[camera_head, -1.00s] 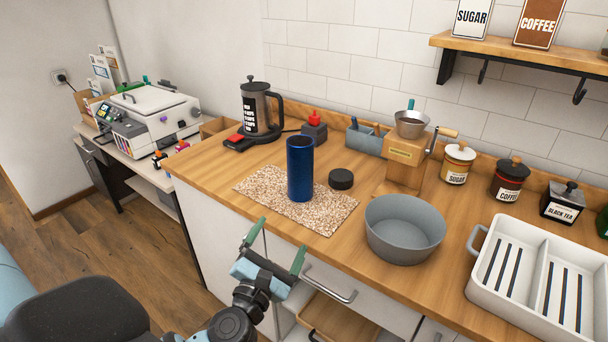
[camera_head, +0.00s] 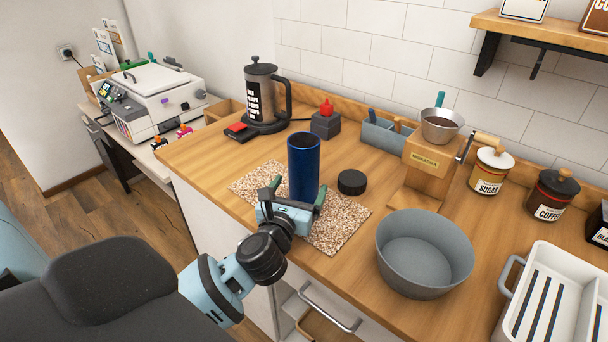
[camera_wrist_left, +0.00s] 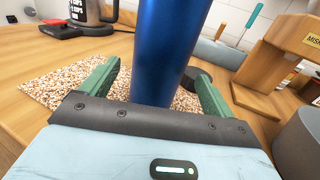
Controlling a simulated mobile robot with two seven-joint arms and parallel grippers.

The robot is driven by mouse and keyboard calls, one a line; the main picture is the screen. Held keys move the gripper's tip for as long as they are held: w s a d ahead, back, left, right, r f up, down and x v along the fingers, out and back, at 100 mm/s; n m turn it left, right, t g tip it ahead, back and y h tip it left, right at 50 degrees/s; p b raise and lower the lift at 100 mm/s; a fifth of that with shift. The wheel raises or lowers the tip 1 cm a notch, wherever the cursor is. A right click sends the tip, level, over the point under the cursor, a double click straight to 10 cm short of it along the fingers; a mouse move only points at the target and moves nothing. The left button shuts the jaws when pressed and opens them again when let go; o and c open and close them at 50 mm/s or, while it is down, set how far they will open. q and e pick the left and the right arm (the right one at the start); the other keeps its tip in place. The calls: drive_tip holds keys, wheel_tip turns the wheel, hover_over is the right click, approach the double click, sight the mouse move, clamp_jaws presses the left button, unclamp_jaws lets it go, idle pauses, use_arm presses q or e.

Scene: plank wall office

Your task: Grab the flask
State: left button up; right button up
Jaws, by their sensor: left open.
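The flask is a tall dark blue cylinder (camera_head: 304,164), open at the top, standing upright on a speckled mat (camera_head: 346,221) on the wooden counter. My left gripper (camera_head: 298,188) is open at the flask's near side, low on its body. In the left wrist view the flask (camera_wrist_left: 168,50) stands between the two green fingers (camera_wrist_left: 155,80), with gaps seen on both sides. Its base is hidden behind the gripper. A black round lid (camera_head: 351,182) lies to the right of the flask. My right gripper is not in view.
A grey bowl (camera_head: 424,255) stands right of the mat, near the counter's front. Behind are a French press (camera_head: 266,98), a grey caddy (camera_head: 386,135) and a wooden coffee grinder (camera_head: 428,155). A white dish rack (camera_head: 560,300) is at the right.

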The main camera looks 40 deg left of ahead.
use_arm(q)
drive_tip(key=shift+w+a, duration=0.1)
drive_tip(key=shift+w, duration=0.35)
drive_tip(key=shift+w+a, duration=0.1)
drive_tip(key=shift+w, duration=0.1)
drive_tip(key=x, duration=0.4)
drive_tip(key=shift+w+a+f, duration=0.1)
drive_tip(key=shift+w+a, duration=0.05)
drive_tip(key=shift+w, duration=0.25)
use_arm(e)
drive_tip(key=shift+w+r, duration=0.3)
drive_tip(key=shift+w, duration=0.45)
use_arm(q)
drive_tip(key=c, duration=1.3)
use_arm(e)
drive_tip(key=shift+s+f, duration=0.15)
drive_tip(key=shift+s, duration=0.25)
